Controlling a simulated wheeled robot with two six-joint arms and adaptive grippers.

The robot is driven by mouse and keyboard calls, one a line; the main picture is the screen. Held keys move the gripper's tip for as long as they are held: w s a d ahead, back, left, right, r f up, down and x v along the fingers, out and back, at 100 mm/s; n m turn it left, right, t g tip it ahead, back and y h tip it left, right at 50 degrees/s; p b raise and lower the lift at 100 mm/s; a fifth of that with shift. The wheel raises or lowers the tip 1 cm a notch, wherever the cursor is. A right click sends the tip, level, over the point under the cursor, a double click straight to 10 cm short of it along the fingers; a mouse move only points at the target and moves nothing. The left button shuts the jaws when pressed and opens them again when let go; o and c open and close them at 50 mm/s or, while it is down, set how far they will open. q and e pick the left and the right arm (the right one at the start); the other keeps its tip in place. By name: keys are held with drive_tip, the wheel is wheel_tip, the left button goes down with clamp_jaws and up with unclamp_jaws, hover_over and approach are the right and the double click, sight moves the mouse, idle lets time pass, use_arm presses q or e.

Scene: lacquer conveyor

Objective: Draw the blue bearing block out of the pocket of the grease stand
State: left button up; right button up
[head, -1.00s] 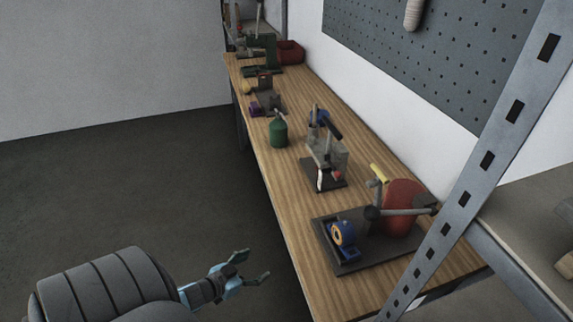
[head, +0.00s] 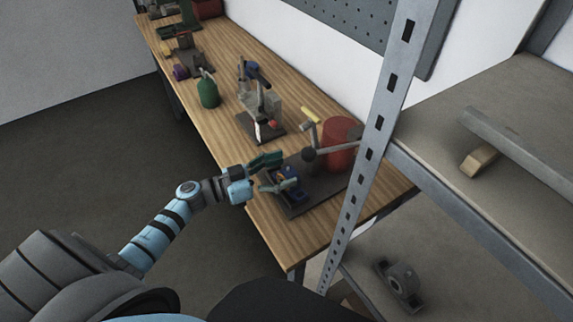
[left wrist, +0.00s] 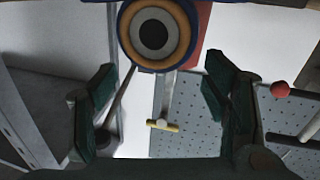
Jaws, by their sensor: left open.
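The blue bearing block (head: 298,198) sits on the dark base of the grease stand (head: 318,188), partly hidden by my left gripper. In the left wrist view the block shows its round face (left wrist: 155,32), with an orange ring around a grey ring and dark centre, at the top middle. My left gripper (head: 275,173) is open, its dark green fingers pointing at the block from the left. In the left wrist view the open fingers (left wrist: 161,82) are spread below the block's face, with no visible contact. The pocket cannot be made out. My right gripper is not in view.
The stand carries a red drum (head: 341,142) and a grey lever with a dark ball. A perforated steel upright (head: 370,150) rises close on the right, with shelves (head: 480,130) beyond. A small press (head: 262,108) and green bottle (head: 208,92) stand farther back on the bench.

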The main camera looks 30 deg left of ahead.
use_arm(q)
drive_tip(key=shift+x, duration=1.05)
drive_tip(key=shift+s, duration=0.1)
clamp_jaws()
